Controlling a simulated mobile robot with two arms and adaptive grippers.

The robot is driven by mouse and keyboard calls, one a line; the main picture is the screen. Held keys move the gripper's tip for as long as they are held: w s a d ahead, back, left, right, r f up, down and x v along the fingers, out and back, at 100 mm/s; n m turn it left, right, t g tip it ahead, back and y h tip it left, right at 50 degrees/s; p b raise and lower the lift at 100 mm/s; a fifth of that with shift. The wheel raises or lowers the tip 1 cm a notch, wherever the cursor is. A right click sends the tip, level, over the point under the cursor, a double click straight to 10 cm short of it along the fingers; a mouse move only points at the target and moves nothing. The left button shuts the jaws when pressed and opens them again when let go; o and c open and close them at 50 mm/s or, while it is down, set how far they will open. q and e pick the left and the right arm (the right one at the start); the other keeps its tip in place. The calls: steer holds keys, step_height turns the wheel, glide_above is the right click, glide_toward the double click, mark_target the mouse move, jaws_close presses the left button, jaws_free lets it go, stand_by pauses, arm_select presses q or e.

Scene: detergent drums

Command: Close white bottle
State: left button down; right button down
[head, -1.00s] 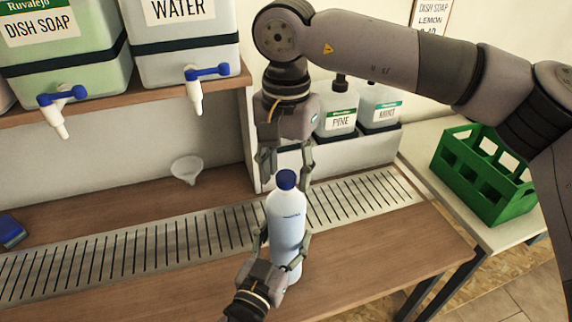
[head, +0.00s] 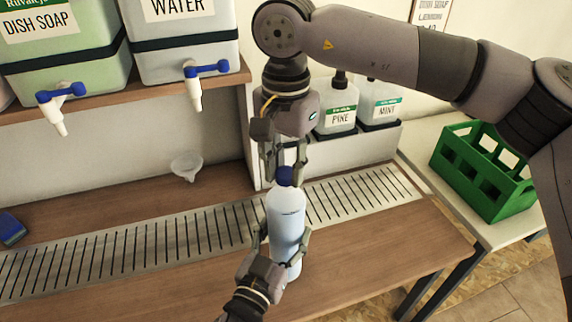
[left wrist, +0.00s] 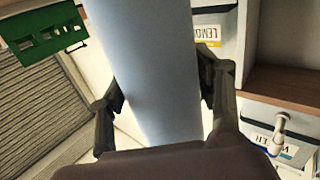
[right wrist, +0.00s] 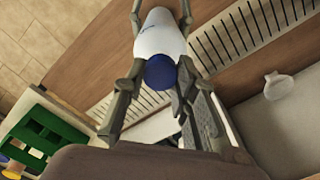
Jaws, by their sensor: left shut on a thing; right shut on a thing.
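The white bottle (head: 286,220) stands upright at the front edge of the slotted drain strip, with a blue cap (head: 285,176) on its neck. My left gripper (head: 283,240) is shut around the bottle's body from the front; the bottle's pale side fills the middle of the left wrist view (left wrist: 145,70). My right gripper (head: 284,178) points down from above and is shut on the blue cap. In the right wrist view the cap (right wrist: 160,72) sits between its fingers. Whether the cap is fully tightened cannot be seen.
A clear funnel (head: 187,165) lies on the counter to the left, with a blue sponge (head: 11,231) at the far left. Pump bottles (head: 338,105) stand behind my right gripper. A green crate (head: 480,180) is on the right-hand table. Drums with taps (head: 186,45) sit on the shelf above.

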steer(key=m, duration=0.5)
steer(key=shift+m, duration=0.4)
steer(key=m, duration=0.3)
steer(key=shift+m, duration=0.4)
steer(key=m, duration=0.5)
steer(key=shift+m, duration=0.4)
steer(key=m, duration=0.4)
steer(key=shift+m, duration=0.4)
steer(key=c, duration=1.2)
jaws_free()
steer(key=shift+f, duration=0.1)
step_height(320, 180, up, 12)
arm_select(q)
steer(key=shift+c, duration=2)
jaws_free()
